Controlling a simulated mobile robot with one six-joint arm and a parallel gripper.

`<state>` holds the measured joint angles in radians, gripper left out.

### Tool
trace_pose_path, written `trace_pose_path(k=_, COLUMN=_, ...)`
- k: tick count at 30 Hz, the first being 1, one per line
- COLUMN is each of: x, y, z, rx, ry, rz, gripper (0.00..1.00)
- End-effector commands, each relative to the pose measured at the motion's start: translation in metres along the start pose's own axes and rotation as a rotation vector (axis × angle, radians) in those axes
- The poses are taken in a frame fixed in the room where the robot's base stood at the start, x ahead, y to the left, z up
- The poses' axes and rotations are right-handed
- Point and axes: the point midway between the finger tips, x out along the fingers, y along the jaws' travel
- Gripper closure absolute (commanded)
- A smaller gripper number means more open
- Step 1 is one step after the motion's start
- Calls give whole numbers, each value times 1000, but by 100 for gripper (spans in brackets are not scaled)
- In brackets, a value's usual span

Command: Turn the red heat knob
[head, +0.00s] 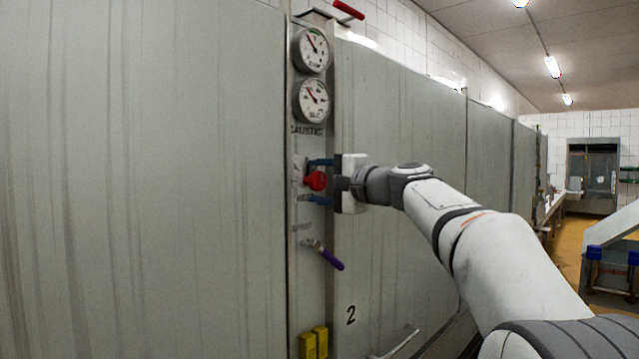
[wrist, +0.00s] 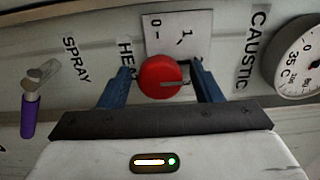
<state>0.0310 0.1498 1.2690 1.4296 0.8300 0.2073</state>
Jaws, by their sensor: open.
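The red heat knob (head: 316,180) sits on the narrow panel of the metal cabinet, below the two gauges. In the wrist view the knob (wrist: 161,77) is round with a grey pointer mark on its face, against a white plate marked 0 and 1. My gripper (head: 321,181) is open, with one blue finger above and one below the knob in the head view. In the wrist view its fingers (wrist: 162,75) stand on both sides of the knob, with gaps showing. Part of the HEAT label is hidden behind a finger.
Two round gauges (head: 312,76) are above the knob. A purple-handled spray valve (head: 331,259) sticks out below it. Yellow blocks (head: 313,343) are at the panel's bottom, and a red-handled lever (head: 348,9) is at the top. Flat metal walls flank the panel.

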Motion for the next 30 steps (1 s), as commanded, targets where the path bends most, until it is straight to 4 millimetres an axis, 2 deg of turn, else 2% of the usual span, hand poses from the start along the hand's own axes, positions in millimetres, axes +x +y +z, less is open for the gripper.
trace_pose_path(k=9, x=-49, y=1, z=-1, rx=-2, ry=4, rz=-1, gripper=41)
trace_pose_path(k=15, x=-72, y=1, z=0, rx=-1, ry=2, rz=0, gripper=41)
trace_pose_path(k=30, x=-76, y=0, z=0, rx=0, ry=0, rz=0, gripper=41)
